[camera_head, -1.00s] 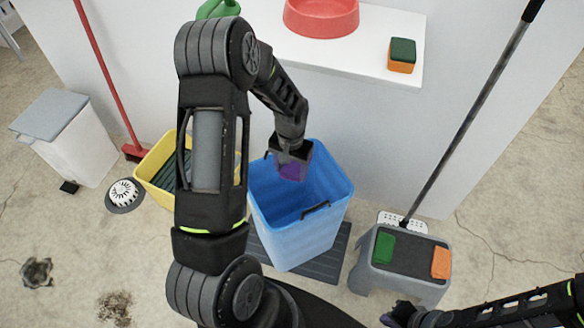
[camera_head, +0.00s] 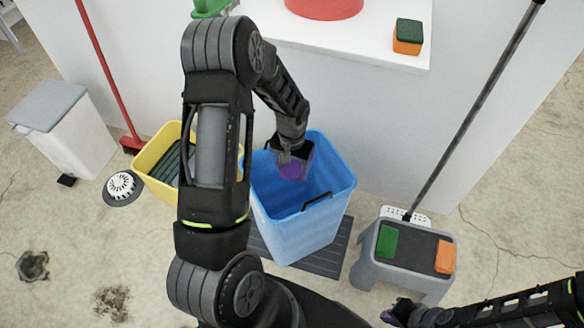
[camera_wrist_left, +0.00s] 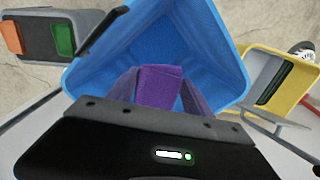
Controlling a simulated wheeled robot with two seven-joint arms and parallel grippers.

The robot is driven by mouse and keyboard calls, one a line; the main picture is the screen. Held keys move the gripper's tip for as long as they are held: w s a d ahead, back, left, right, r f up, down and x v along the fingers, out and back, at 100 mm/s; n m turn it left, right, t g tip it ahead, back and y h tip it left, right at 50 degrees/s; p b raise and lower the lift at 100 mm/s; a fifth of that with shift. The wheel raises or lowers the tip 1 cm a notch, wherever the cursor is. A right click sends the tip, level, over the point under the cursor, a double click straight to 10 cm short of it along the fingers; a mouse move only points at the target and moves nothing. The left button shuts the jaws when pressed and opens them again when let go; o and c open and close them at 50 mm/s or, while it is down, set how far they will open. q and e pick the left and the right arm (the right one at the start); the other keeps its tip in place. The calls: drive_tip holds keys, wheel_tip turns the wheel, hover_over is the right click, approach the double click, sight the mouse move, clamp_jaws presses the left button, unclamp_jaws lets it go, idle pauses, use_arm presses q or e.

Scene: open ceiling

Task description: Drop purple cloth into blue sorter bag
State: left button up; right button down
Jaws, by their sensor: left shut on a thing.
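The blue sorter bag (camera_head: 303,232) is an open-topped blue bin standing on a dark mat in the middle of the head view. It also fills the middle of the left wrist view (camera_wrist_left: 215,50). My left gripper (camera_head: 291,165) points down over the bin's opening. It is shut on the purple cloth (camera_head: 293,171), which hangs below the jaws and shows folded in the left wrist view (camera_wrist_left: 158,88). I cannot tell the cloth's exact height above the rim. My right gripper (camera_head: 392,316) is at the bottom right, away from the bin; its jaw state is unclear.
A yellow bin (camera_head: 160,189) stands left of the blue one. A grey step stool (camera_head: 405,269) with green and orange pads stands at right. A white shelf (camera_head: 365,50) holds a sponge (camera_head: 408,37) and red bowl (camera_head: 324,8). A mop pole (camera_head: 480,105) leans at right.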

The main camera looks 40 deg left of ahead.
use_arm(q)
drive_tip(key=o, duration=1.6)
drive_tip(key=shift+r, duration=0.1)
wheel_tip(320, 180, up, 8)
drive_tip(key=shift+f+p, duration=0.15)
drive_tip(key=shift+p, duration=0.3)
